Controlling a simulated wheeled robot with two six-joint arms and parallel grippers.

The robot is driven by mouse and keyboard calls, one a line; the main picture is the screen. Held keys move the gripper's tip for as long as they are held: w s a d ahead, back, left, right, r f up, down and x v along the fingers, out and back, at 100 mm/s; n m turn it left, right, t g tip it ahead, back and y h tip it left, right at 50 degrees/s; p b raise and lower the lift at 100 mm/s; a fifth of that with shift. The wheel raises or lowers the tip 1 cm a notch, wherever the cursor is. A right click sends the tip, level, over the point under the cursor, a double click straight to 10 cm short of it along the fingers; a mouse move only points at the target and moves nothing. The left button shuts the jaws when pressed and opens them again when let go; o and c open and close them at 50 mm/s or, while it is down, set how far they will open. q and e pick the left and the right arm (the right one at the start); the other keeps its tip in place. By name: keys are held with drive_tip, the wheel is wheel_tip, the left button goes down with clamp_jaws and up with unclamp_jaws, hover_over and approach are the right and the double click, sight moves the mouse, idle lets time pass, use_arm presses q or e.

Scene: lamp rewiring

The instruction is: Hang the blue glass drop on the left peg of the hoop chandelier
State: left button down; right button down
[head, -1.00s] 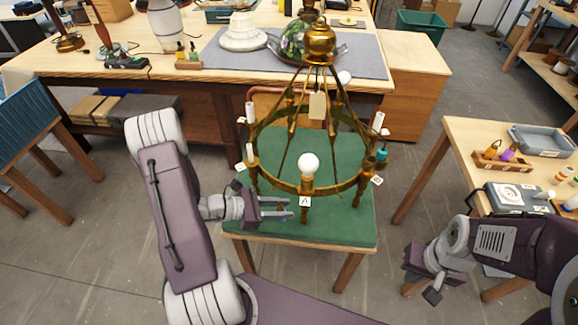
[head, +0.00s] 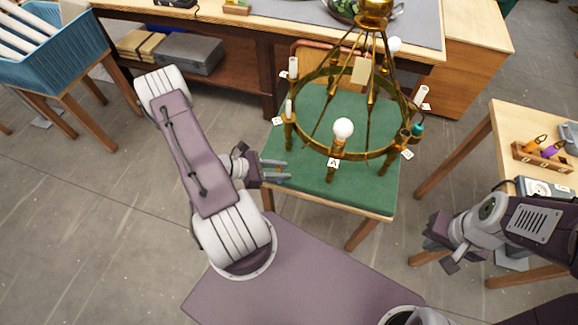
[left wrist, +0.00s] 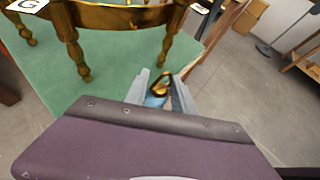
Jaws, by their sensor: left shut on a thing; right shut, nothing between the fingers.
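The brass hoop chandelier (head: 372,155) stands over a green-topped table, with a white bulb (head: 343,128) at its front and small label cards around it. Its lower part also shows in the left wrist view (left wrist: 115,17). My left gripper (head: 288,171) is low, left of the hoop's front and apart from it. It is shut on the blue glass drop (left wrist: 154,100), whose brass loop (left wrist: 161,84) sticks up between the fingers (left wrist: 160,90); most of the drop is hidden. I cannot tell which peg is the left one. My right gripper (head: 440,246) is shut and empty at the right.
The green tabletop (head: 365,195) is clear below the hoop. A side table (head: 510,125) at right holds a wooden rack (head: 540,158) with coloured pieces. A blue bin (head: 45,55) is at far left. A long workbench (head: 270,20) runs behind.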

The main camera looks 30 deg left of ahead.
use_arm(q)
drive_tip(key=w+d+b, duration=0.1)
drive_tip(key=w+d, duration=0.1)
drive_tip(key=w, duration=0.6)
drive_tip(key=shift+w+f, duration=0.25)
drive_tip(key=shift+w, duration=0.1)
use_arm(e)
drive_tip(key=shift+w+f, duration=0.1)
drive_tip(key=shift+f, duration=0.45)
use_arm(q)
drive_tip(key=shift+a, duration=0.1)
drive_tip(key=shift+w, duration=0.1)
use_arm(e)
drive_tip(key=shift+f, duration=0.1)
